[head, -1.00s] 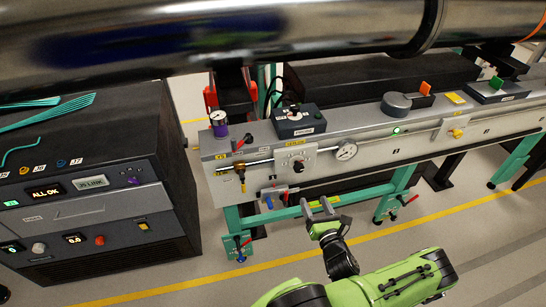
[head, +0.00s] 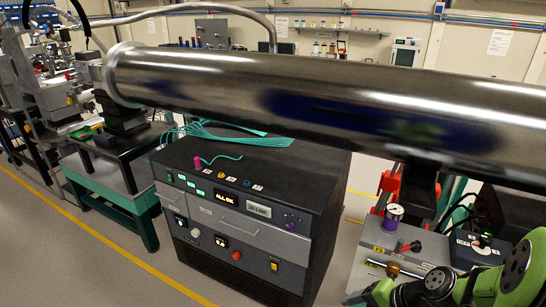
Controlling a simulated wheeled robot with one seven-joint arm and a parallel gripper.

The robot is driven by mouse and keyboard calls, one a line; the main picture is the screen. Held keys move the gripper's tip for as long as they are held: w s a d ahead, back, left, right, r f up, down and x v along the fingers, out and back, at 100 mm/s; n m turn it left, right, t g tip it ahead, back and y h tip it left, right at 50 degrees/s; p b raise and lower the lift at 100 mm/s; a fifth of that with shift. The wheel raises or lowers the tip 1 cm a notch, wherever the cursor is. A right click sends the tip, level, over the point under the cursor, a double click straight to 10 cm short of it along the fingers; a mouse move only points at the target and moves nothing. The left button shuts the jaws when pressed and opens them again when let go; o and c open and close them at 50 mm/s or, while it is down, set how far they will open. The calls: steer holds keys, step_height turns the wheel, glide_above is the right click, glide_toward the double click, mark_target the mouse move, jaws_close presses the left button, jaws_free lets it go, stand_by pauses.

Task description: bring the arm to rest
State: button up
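My green and black arm (head: 490,280) shows at the bottom right corner of the head view, in front of the grey beamline bench. Only some of its links and round joints are in the picture. My gripper itself is not in view, so its fingers and anything between them cannot be seen.
A large shiny pipe (head: 280,95) crosses the view above. A dark control cabinet (head: 240,215) with teal cables (head: 225,135) on top stands in the middle. The grey bench (head: 350,270) with a purple gauge (head: 394,213) is at right. Floor is clear at left, beside a yellow line (head: 90,230).

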steer(key=s+a+r+n+h, duration=0.2)
steer(key=s+r+n, duration=0.3)
steer(key=r, duration=0.3)
steer(key=s+a+r+n+t+h+p, duration=0.1)
steer(key=s+a+r+n+h, duration=0.2)
steer(key=s+r, duration=0.4)
steer(key=shift+s+a+r+n+t+h, duration=0.3)
steer(key=shift+a+r+n, duration=0.3)
steer(key=shift+n, duration=0.5)
steer(key=shift+w+a, duration=0.1)
